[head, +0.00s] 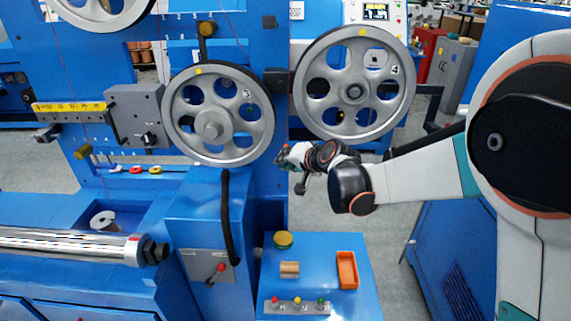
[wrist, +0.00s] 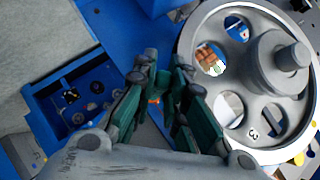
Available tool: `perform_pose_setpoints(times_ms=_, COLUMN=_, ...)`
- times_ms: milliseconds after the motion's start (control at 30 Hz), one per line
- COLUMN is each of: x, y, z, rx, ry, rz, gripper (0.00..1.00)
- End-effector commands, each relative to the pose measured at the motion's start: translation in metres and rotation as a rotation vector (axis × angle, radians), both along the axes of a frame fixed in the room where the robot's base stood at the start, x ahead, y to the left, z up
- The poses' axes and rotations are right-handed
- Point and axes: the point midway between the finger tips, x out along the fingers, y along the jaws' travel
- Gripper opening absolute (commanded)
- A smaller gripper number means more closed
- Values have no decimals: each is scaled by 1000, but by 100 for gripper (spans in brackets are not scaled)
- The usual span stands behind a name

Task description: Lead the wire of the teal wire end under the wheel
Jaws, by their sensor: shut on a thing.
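My gripper (head: 283,156) is at the lower right of the left spoked wheel (head: 186,134), below the gap between it and the wheel marked 4 (head: 393,110). In the wrist view my gripper (wrist: 166,75) has its dark green fingers close together, shut on the teal wire end, which the fingers mostly hide. The wheel marked 3 (wrist: 203,90) fills the right side there, with its hub toward the camera. The fingers are apart from its rim. I cannot make out the wire leading from the wire end.
A black curved handle (head: 227,215) stands on the blue housing left of my gripper. A steel roller (head: 65,243) lies at the lower left.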

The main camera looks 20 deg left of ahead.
Motion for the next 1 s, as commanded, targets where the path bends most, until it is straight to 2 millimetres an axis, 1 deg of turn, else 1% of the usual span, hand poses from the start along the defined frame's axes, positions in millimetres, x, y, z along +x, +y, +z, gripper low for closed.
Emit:
perform_pose_setpoints(times_ms=100, x=11, y=2, z=0, rx=1, ry=1, rz=0, gripper=0)
perform_pose_setpoints(times_ms=200, x=16, y=4, z=0, rx=1, ry=1, rz=0, gripper=0)
perform_pose_setpoints(times_ms=633, x=19, y=2, z=-1, rx=0, ry=0, rz=0, gripper=0)
perform_pose_setpoints(times_ms=767, x=21, y=-7, z=-3, rx=-1, ry=0, rz=-1, gripper=0)
perform_pose_setpoints(times_ms=1000, x=28, y=-34, z=-10, rx=-1, ry=0, rz=-3, gripper=0)
